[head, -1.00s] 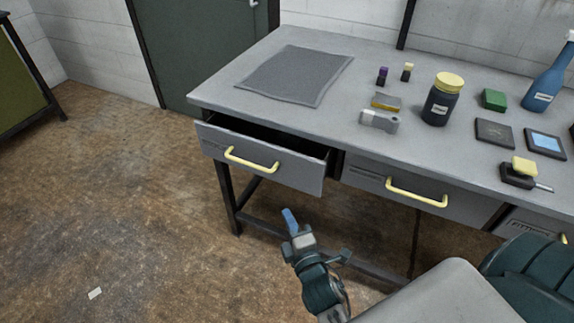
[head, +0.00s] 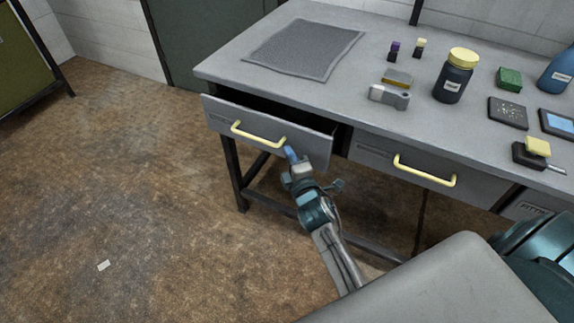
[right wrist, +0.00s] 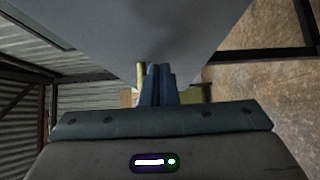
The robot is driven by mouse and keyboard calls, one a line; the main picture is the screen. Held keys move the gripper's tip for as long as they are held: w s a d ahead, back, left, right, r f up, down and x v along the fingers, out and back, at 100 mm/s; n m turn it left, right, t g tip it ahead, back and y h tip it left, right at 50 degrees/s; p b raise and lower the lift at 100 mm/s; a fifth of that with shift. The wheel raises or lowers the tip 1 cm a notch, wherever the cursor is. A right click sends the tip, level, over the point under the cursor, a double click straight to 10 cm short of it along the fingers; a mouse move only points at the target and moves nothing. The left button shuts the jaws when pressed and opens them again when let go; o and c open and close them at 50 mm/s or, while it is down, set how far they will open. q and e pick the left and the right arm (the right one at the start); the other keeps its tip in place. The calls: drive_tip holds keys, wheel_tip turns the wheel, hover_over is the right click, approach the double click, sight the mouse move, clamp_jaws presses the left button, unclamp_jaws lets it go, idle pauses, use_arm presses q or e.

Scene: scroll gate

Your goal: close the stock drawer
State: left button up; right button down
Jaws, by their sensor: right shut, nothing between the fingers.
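The open drawer (head: 310,148) with a yellow handle (head: 258,134) sticks out from the left end of the grey workbench. A dark gap shows behind its front panel. My right gripper (head: 291,154) is shut and empty, its blue fingertips just in front of the drawer front, near the right end of the handle. I cannot tell whether they touch it. In the right wrist view the shut fingers (right wrist: 159,84) point ahead under a large grey surface, with a yellow bar (right wrist: 140,76) beside them. My left gripper is not in view.
A second drawer with a yellow handle (head: 425,172) is shut to the right. The bench top holds a grey mat (head: 305,48), a dark jar with a yellow lid (head: 455,76), a grey device (head: 389,97) and several small items.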

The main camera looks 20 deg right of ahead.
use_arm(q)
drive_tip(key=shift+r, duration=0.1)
use_arm(e)
drive_tip(key=shift+w+d, duration=0.1)
drive_tip(key=w+d, duration=0.1)
drive_tip(key=d, duration=0.1)
drive_tip(key=w+d, duration=0.4)
drive_tip(key=shift+d, duration=0.3)
drive_tip(key=shift+w+d+r, duration=0.1)
drive_tip(key=shift+w, duration=0.05)
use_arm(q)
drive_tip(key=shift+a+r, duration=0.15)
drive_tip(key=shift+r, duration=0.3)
use_arm(e)
drive_tip(key=shift+r, duration=0.2)
